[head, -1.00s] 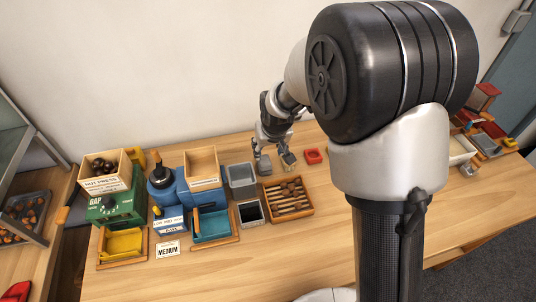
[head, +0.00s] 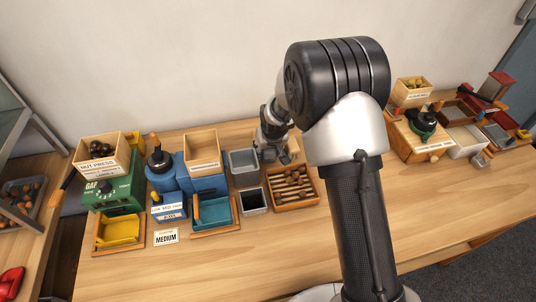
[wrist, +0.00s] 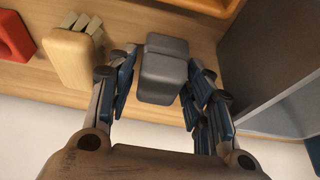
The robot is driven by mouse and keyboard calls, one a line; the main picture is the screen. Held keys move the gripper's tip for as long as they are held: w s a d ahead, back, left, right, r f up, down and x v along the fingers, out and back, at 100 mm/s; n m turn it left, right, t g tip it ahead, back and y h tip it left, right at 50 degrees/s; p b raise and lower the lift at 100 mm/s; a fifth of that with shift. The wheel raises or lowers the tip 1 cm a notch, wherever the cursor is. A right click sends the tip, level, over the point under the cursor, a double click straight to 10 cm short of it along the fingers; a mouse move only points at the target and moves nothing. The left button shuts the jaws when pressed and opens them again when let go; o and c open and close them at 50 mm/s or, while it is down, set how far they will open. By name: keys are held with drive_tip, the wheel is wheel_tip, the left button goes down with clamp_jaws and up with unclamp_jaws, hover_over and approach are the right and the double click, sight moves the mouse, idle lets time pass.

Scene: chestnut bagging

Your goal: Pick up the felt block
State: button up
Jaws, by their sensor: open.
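In the wrist view a grey block (wrist: 163,70), which I take to be the felt block, lies between the fingers of my gripper (wrist: 160,88). The block has a lighter grey top part and a darker lower part. The fingers stand open on either side of it, with a visible gap on the right; I cannot tell whether the left one touches. In the head view my gripper (head: 268,150) is low at the back of the table, beside the grey bin. The block cannot be made out there.
A wooden brush (wrist: 72,58) stands close to the left fingers, with a red object (wrist: 10,40) beyond it. A grey bin (head: 243,160) rises close on the other side.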

drive_tip(key=shift+w+f, duration=0.2)
drive_tip(key=shift+f, duration=0.2)
drive_tip(key=shift+r, duration=0.1)
drive_tip(key=shift+c, duration=0.4)
drive_tip(key=c, duration=0.8)
wheel_tip(320, 180, up, 20)
drive_tip(key=p, duration=0.5)
